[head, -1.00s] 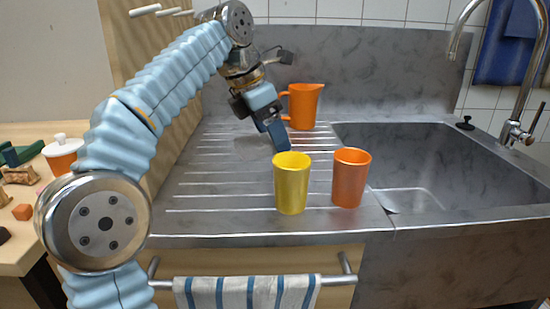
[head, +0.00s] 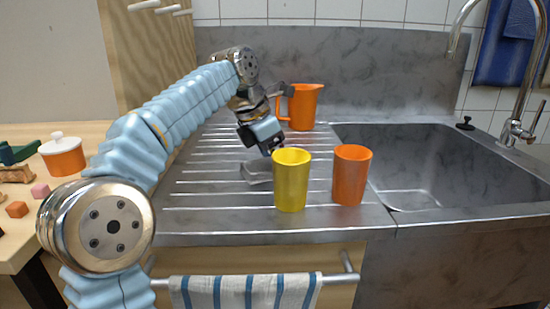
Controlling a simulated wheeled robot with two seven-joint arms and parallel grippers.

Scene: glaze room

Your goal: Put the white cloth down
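My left gripper (head: 266,144) hangs over the ribbed steel drainboard, just behind and left of the yellow cup (head: 291,182). Its fingertips are partly hidden and I cannot tell whether it is open or shut. A small pale grey piece (head: 256,172) shows just below it, left of the yellow cup; I cannot tell whether this is the white cloth, or whether it touches the gripper. No other plain white cloth is visible. A white towel with blue stripes (head: 235,292) hangs on the rail below the counter. My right gripper is out of view.
An orange cup (head: 351,175) stands right of the yellow one. An orange jug (head: 304,106) stands at the back. The sink (head: 430,165) is at the right. The drainboard's left front (head: 205,207) is clear. A side table at left holds an orange lidded pot (head: 64,157).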

